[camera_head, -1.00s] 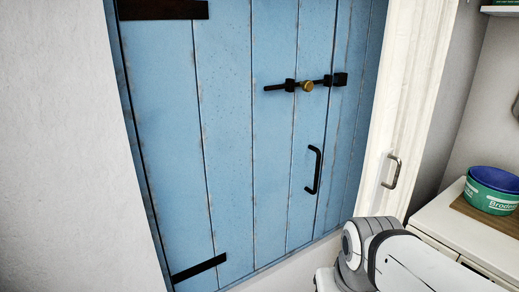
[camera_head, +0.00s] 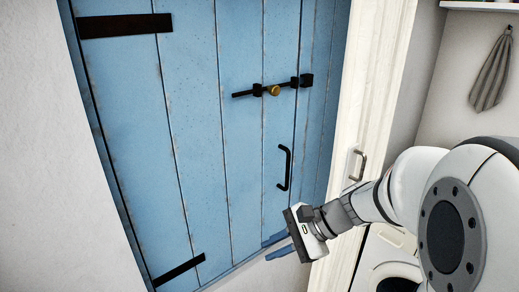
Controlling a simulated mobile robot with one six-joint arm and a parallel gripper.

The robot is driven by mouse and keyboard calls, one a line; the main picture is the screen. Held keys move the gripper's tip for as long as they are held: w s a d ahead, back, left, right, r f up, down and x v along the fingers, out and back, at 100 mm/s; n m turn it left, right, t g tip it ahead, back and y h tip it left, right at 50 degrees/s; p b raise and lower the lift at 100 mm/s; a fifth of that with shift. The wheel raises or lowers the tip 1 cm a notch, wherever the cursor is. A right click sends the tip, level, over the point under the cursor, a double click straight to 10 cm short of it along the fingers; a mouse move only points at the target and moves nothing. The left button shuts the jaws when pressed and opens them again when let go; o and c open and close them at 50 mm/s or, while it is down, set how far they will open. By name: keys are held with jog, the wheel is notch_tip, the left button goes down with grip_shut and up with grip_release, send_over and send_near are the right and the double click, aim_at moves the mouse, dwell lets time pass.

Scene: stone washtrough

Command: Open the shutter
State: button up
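The blue plank shutter (camera_head: 200,130) stands closed in the head view, with black strap hinges on its left side. A black sliding bolt (camera_head: 243,94) with a brass knob (camera_head: 274,90) lies across its upper right, its right end at a black keeper (camera_head: 306,80). A black pull handle (camera_head: 286,168) sits below the bolt. My gripper (camera_head: 274,247) is in front of the shutter's lower right edge, below the handle and apart from it. Its two bluish fingers are spread, with nothing between them, and point left.
A white cupboard door with a metal handle (camera_head: 358,163) is right of the shutter. A grey towel (camera_head: 491,72) hangs on the right wall. A white front-loading machine (camera_head: 385,262) shows below my arm. The space before the shutter's left and middle is clear.

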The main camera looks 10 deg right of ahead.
jog(key=w+d+r+m+t+y+p, duration=0.1)
jog(key=w+d+r+m+t+p, duration=0.1)
jog(key=w+d+r+m+t, duration=0.35)
jog(key=w+d+r+m+t+y+p, duration=0.1)
jog(key=w+d+r+m+t+y, duration=0.1)
jog(key=w+d+m+t, duration=0.65)
jog(key=g+p, duration=0.2)
jog(key=g, duration=0.1)
send_over(286, 189)
jog(key=shift+w+d+f, duration=0.1)
jog(key=shift+w+f, duration=0.05)
jog(key=shift+w, duration=0.15)
jog(key=shift+c, duration=0.4)
grip_shut()
